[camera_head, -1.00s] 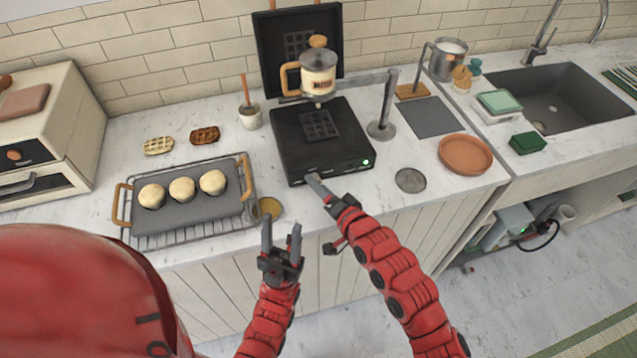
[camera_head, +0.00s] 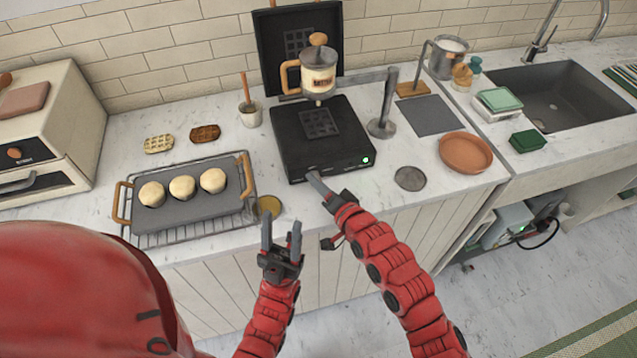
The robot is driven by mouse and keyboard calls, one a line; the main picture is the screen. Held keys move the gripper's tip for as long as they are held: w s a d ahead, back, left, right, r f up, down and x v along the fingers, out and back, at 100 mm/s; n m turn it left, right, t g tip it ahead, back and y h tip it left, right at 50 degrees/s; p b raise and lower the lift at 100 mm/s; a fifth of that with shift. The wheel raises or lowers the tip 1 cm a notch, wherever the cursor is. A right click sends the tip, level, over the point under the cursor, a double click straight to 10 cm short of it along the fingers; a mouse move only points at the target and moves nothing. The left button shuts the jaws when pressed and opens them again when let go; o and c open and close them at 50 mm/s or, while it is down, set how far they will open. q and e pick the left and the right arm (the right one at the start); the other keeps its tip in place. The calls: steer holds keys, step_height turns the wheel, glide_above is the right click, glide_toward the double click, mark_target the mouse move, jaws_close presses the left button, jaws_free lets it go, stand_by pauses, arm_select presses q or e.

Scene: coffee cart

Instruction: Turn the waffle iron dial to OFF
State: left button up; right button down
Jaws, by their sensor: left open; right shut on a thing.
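The waffle iron (camera_head: 300,155) is a black box on the counter with its lid (camera_head: 270,50) raised upright behind it. A green light (camera_head: 365,160) glows at the right of its front face. My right gripper (camera_head: 314,178) is shut at the front face, left of the light. The dial is hidden behind its fingertips, so its setting cannot be read. My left gripper (camera_head: 281,232) is open and empty, in front of the counter edge, below and left of the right gripper.
A griddle tray (camera_head: 190,211) with several round buns stands left of the iron. A French press (camera_head: 318,75) is seen in front of the raised lid. A grey tamper-like stand (camera_head: 382,128) and a round dark disc (camera_head: 409,178) are to the right.

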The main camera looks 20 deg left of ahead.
steer(key=shift+f+n+b, duration=0.1)
steer(key=shift+n+b, duration=0.2)
steer(key=shift+b, duration=0.4)
steer(key=n+h+b, duration=0.1)
steer(key=n+b, duration=0.1)
steer(key=b, duration=0.2)
steer(key=shift+s+a+n+t+h+b, duration=0.15)
steer(key=shift+n+t+h+b, duration=0.15)
steer(key=shift+n+h+b, duration=0.6)
steer(key=n+h+b, duration=0.1)
steer(key=n+b, duration=0.1)
steer(key=b, duration=0.1)
steer(key=n+t+b, duration=0.1)
steer(key=n+b, duration=0.1)
steer(key=b, duration=0.1)
steer(key=shift+a+n+h+b, duration=0.15)
steer(key=shift+n+h+b, duration=0.15)
steer(key=shift+h, duration=0.1)
steer(key=shift+n+t+h+b, duration=0.5)
steer(key=shift+n+t+b, duration=0.1)
steer(key=shift+n+b, duration=0.35)
steer(key=shift+s+n+t+h+b, duration=0.1)
steer(key=shift+n+t+h+b, duration=0.3)
steer(key=shift+n+b, duration=0.5)
